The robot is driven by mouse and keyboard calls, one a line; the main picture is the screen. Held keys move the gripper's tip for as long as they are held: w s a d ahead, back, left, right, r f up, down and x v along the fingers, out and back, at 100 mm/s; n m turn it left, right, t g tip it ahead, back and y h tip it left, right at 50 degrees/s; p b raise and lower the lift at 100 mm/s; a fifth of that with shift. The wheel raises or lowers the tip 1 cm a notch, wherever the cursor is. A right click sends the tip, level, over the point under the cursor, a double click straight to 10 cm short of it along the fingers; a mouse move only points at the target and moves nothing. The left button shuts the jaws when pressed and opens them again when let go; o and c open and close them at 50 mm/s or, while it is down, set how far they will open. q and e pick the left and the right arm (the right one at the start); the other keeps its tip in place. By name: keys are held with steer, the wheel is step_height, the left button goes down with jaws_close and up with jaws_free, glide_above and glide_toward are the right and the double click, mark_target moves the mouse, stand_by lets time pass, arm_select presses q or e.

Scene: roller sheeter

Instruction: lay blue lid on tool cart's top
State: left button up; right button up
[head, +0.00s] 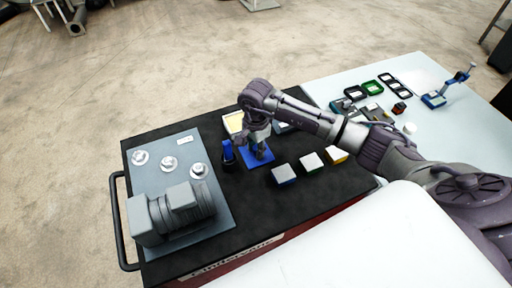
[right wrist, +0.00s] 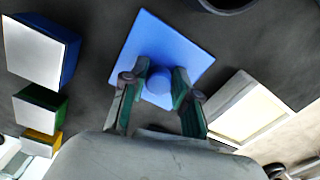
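The blue lid (head: 252,160) is a flat square plate with a round knob, above the black cart top (head: 245,205). In the right wrist view the lid (right wrist: 185,42) fills the upper middle. My right gripper (right wrist: 160,75) reaches down over it, its two fingers on either side of the knob and seemingly touching it. In the head view my right gripper (head: 258,150) partly covers the lid. Whether the lid touches the cart top or hangs just above it is hard to tell. My left gripper is not in view.
Blue (head: 284,174), green (head: 311,162) and yellow (head: 336,156) boxes with white tops stand right of the lid. A cream-topped box (head: 233,122) and a blue upright item (head: 227,150) are near. A grey motor on a plate (head: 170,212) takes the left side.

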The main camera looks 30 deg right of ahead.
mark_target(256, 148)
steer(key=shift+o, duration=1.1)
steer(key=shift+r, duration=0.15)
step_height(256, 148, up, 12)
steer(key=b, duration=0.3)
steer(key=shift+s, duration=0.1)
